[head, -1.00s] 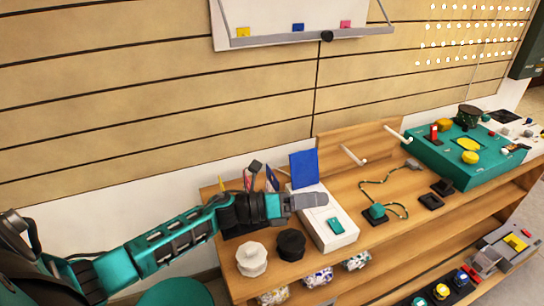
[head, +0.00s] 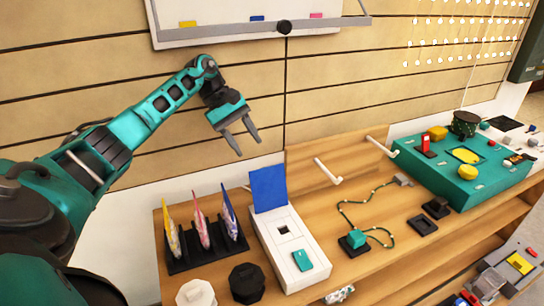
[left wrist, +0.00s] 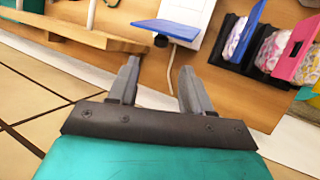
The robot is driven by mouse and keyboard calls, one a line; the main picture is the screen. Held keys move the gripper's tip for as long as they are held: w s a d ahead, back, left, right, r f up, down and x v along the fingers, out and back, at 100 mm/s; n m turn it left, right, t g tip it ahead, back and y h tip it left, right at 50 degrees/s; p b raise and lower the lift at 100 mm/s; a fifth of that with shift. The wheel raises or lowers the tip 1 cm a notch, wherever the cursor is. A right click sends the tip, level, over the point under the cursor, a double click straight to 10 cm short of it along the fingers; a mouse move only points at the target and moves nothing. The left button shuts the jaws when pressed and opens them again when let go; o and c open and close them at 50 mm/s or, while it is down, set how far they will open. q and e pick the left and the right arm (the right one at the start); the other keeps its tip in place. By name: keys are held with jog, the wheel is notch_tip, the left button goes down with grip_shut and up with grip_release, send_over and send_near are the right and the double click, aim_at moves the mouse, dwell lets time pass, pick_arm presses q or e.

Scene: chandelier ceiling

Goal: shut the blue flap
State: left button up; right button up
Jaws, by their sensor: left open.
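The blue flap (head: 268,188) stands raised at the back end of a white box (head: 268,239) on the wooden bench. The box has a dark square opening (head: 284,230) and a teal piece (head: 302,260) on its top. My left gripper (head: 243,143) is open and empty in front of the wall, above and behind the flap, not touching it. In the left wrist view the flap (left wrist: 166,29) shows beyond the two open fingers (left wrist: 157,85), seen nearly edge-on. My right gripper is not in view.
A black rack (head: 207,251) with several upright packets stands left of the box. A white and a black lidded pot (head: 246,283) are in front. A green cord with a teal block (head: 356,239) lies right; white pegs (head: 328,171) stick out behind. A teal console (head: 463,167) stands farther right.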

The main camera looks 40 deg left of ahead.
aim_at(268, 187)
pick_arm(q)
jog(key=x, duration=0.7)
jog(key=shift+d+b, duration=0.15)
jog(key=shift+b, duration=0.25)
jog(key=shift+f, duration=0.1)
grip_shut()
